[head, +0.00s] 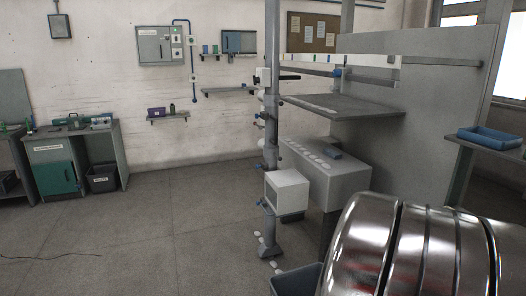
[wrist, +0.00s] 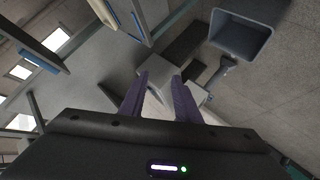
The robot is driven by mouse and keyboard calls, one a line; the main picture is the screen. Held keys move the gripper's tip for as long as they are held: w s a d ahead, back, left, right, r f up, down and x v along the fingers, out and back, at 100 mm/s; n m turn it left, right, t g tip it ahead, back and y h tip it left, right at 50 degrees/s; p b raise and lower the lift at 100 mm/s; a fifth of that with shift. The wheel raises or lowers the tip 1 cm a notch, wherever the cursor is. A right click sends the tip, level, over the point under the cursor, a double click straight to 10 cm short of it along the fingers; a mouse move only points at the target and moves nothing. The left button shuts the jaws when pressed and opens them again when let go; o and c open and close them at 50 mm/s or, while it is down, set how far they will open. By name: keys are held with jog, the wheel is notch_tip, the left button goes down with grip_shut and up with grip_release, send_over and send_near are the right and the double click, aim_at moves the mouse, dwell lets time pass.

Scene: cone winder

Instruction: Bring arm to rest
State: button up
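My gripper (wrist: 160,76) shows in the wrist view with its two dark purple fingers apart. I see no object held between them; a pale grey surface of the machine shows behind the gap. The gripper itself is not in the head view. There, a large shiny metal cylinder with dark bands, which looks like part of my arm, fills the lower right corner and hides what is behind it.
The winder's post (head: 271,130) stands in the middle, with a white box (head: 287,192) low on it and a grey shelf (head: 345,108) to its right. A grey bin (wrist: 241,35) is on the floor. A blue tray (head: 488,137) sits at right. Open floor lies left.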

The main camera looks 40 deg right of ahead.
jog(key=w+a+r+n+t+y, duration=0.1)
jog(key=w+a+r+y, duration=0.2)
jog(key=w+a, duration=0.65)
jog(key=w+a+r+t+y, duration=0.1)
jog(key=w+a+r+y, duration=0.1)
jog(key=w+a, duration=0.8)
jog(key=s+a+r+n+y, duration=0.1)
jog(key=s+a+y, duration=0.1)
jog(key=a, duration=0.8)
jog(key=s+a+r+n+g+y, duration=0.1)
jog(key=s+a+y, duration=0.1)
jog(key=s+a, duration=0.3)
jog(key=s+a+r+n+y, duration=0.1)
jog(key=s+a, duration=0.3)
jog(key=a, duration=1)
jog(key=shift+a+r+n+g+y, duration=0.3)
jog(key=shift+r+n+y, duration=0.1)
jog(key=shift+y, duration=0.2)
jog(key=shift+d, duration=0.2)
